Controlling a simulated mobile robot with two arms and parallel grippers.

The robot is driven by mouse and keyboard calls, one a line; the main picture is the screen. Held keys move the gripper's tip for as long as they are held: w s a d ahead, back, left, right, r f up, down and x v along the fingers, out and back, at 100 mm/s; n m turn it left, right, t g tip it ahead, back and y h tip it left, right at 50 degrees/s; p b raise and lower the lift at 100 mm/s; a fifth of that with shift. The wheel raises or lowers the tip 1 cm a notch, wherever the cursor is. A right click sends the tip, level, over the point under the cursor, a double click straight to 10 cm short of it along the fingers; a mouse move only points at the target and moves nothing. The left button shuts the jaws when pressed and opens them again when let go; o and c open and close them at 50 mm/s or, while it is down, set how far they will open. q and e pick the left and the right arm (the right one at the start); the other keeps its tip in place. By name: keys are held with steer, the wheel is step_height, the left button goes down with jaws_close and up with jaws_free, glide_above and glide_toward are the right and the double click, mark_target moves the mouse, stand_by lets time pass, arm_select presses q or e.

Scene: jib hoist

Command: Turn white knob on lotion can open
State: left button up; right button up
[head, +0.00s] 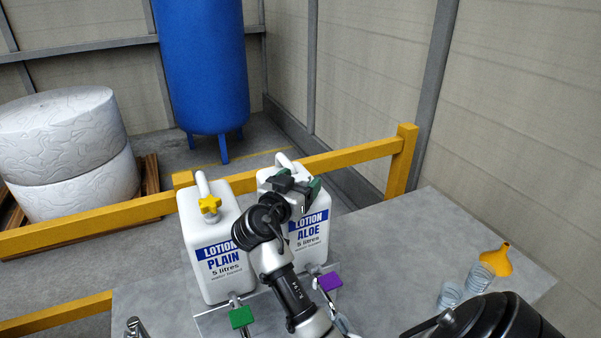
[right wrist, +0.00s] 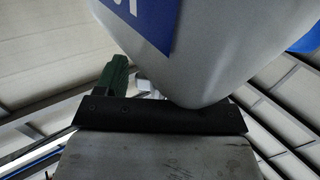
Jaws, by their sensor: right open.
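The white "Lotion Aloe" can (head: 316,256) stands upright on the grey table, with a white handle (head: 283,161) on top. My right gripper (head: 298,184) is open at the top front of this can, its green-padded fingers spread. It and my arm hide part of the can, and I cannot make out a white knob in the head view.
Taps with a green lever (head: 241,317) and a purple lever (head: 329,281) sit at the cans' front. Two clear cups (head: 480,277) and a yellow funnel (head: 497,261) stand at the right. A yellow rail (head: 110,215) runs behind. The table's right middle is clear.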

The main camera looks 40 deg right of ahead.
steer(key=shift+d, duration=0.3)
steer(key=c, duration=0.9)
